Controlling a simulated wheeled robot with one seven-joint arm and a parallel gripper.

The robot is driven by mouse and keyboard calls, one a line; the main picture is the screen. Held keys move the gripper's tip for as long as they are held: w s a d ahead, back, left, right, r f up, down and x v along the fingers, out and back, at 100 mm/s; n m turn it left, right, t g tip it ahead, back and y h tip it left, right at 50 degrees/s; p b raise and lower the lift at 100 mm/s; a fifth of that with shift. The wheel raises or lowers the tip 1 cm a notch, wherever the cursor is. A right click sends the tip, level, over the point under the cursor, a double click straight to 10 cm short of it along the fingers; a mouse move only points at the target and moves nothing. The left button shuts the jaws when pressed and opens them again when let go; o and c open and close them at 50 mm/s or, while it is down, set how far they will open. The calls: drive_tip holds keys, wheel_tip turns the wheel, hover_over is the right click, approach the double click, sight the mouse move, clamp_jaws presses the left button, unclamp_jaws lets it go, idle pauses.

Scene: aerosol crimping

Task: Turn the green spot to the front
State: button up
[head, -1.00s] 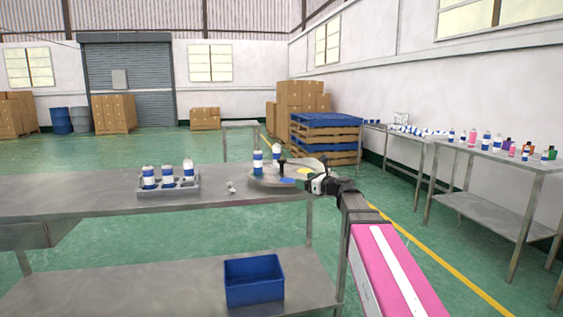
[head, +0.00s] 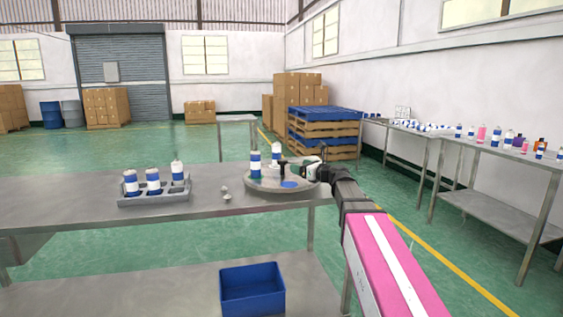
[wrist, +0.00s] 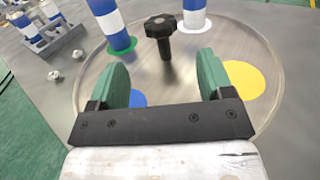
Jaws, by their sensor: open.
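The round metal turntable (head: 262,191) sits at the right end of the table, with a black knob (wrist: 160,27) upright at its centre. The green spot (wrist: 123,50) is under a blue-and-white can (wrist: 112,22), at the upper left in the wrist view. A second can (wrist: 194,10) stands on a white spot (wrist: 208,26). A yellow spot (wrist: 243,80) is bare at the right, and a blue spot (wrist: 137,98) is partly hidden by the left finger. My gripper (wrist: 162,72) is open and empty above the disc, its green fingers apart and the knob beyond them.
A grey tray (head: 150,201) with several cans stands left on the table (head: 80,208). Small metal parts (head: 226,194) lie between tray and turntable. A blue bin (head: 252,290) is on the lower shelf. The table's front middle is clear.

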sight(286, 162)
drive_tip(key=x, duration=1)
drive_tip(key=shift+w+a, duration=0.15)
drive_tip(key=shift+w, duration=0.05)
drive_tip(key=c, duration=1.3)
